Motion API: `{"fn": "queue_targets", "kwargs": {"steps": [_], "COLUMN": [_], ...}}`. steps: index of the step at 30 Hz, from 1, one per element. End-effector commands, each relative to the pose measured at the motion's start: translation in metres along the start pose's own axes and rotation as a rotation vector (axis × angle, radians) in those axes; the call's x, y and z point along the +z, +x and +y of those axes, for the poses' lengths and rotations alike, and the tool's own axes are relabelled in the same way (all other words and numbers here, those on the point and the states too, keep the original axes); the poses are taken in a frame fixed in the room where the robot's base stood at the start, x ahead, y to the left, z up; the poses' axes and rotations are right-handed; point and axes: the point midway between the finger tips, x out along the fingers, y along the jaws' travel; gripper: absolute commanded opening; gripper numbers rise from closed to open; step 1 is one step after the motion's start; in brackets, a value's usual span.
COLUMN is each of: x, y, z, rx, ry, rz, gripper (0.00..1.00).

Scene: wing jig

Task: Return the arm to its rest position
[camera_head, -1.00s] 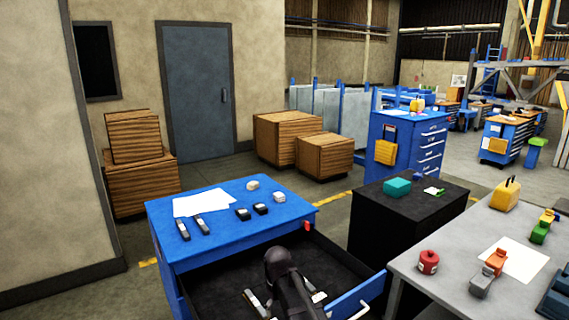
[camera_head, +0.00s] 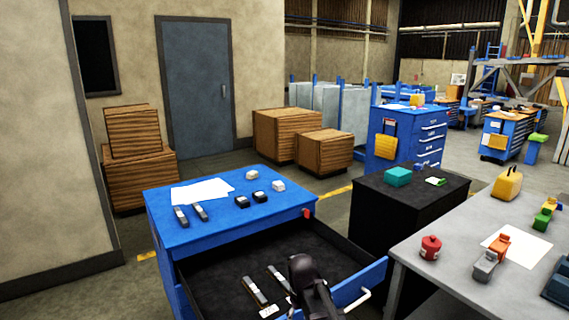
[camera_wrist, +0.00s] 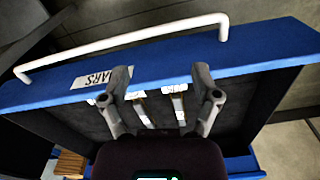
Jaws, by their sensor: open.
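My gripper (camera_wrist: 160,82) is open and empty in the wrist view, its two fingers spread above the drawer front. In the head view my dark wrist hangs over the drawer's right front part, and the fingertips cannot be made out. The open drawer (camera_head: 225,272) of the blue cabinet (camera_head: 235,215) has a dark lining. Two metal bars (camera_head: 254,291) lie inside it, apart from my gripper; they also show between and beyond the fingers in the wrist view (camera_wrist: 178,106).
The drawer's blue front (camera_wrist: 265,45) with its white handle (camera_wrist: 130,40) is close under my gripper. A grey workbench (camera_head: 455,260) with a red canister (camera_head: 431,247) stands at right. A black cabinet (camera_head: 405,207) stands behind. Papers (camera_head: 200,191) and small blocks lie on the blue top.

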Motion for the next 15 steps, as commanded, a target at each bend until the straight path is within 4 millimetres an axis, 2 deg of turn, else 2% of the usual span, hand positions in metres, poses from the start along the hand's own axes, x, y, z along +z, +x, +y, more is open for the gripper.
{"fn": "queue_targets", "kwargs": {"steps": [1,15], "x": [0.013,0.090], "y": [0.020,0.105], "z": [0.006,0.050], "rx": [0.000,-0.001], "ry": [0.025,0.255], "rz": [0.000,-0.001], "gripper": [0.80,0.80]}}
